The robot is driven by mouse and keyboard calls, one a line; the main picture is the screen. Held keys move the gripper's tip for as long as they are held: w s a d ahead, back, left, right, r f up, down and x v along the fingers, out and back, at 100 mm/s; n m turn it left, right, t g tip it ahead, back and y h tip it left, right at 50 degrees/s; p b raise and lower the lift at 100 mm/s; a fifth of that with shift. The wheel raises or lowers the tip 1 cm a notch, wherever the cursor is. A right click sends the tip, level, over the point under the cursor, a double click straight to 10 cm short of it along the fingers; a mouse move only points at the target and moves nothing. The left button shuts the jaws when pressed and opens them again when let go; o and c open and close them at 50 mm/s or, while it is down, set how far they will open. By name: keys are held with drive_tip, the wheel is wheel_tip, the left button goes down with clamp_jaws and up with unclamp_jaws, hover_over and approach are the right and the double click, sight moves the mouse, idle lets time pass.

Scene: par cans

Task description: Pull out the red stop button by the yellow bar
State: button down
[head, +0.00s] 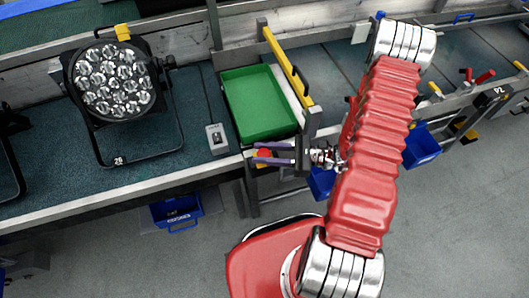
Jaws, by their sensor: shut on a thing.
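The red stop button (264,157) shows at the front edge of the bench, below the green tray's near end, with a bit of yellow around it. My gripper (256,153) reaches it from the right, and its two purple fingers are shut on the button, one above and one below in the picture. The fingers hide part of the button. The yellow bar (288,65) runs slanting along the right side of the green tray, above and to the right of the button.
A green tray (241,75) lies on the bench. A par can lamp (113,80) stands at left, with a small grey box (216,138) between them. Blue bins (176,211) hang under the bench edge. The grey floor in front is open.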

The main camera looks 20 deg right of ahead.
drive_tip(key=shift+r, duration=0.5)
drive_tip(key=c, duration=1.3)
unclamp_jaws()
drive_tip(key=shift+o, duration=0.2)
drive_tip(key=shift+d, duration=0.1)
drive_tip(key=v, duration=1.3)
drive_tip(key=shift+d, duration=0.3)
drive_tip(key=shift+s+f, duration=0.15)
drive_tip(key=shift+f, duration=0.1)
